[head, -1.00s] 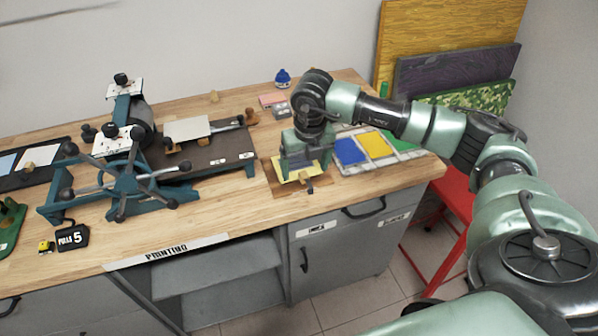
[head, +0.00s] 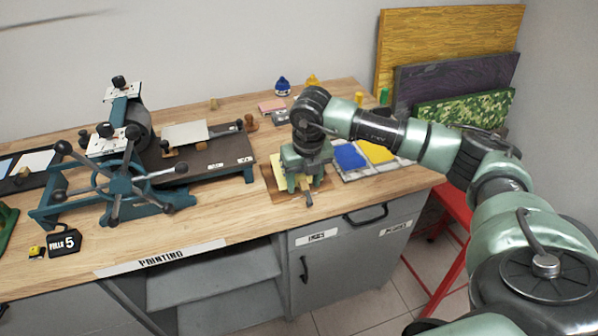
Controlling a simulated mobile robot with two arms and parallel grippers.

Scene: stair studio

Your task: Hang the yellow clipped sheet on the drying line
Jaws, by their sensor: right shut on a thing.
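My right gripper (head: 305,188) points down over a small brown board near the front edge of the wooden workbench. It is shut on the clip (head: 309,199) of the yellow sheet, though the jaws hide much of the grip. The yellow sheet (head: 281,174) shows partly beside and behind the gripper, over the brown board (head: 274,191); I cannot tell whether it touches the board. A thin dark line (head: 60,17) at the top left in front of the wall may be the drying line. My left gripper is not in view.
A teal press (head: 122,184) with spoked handles fills the bench's left middle. A tray with blue and yellow patches (head: 349,157) lies right of the gripper. Small bottles and blocks stand behind. Coloured boards (head: 450,45) lean at the back right. A red stand (head: 440,262) is below.

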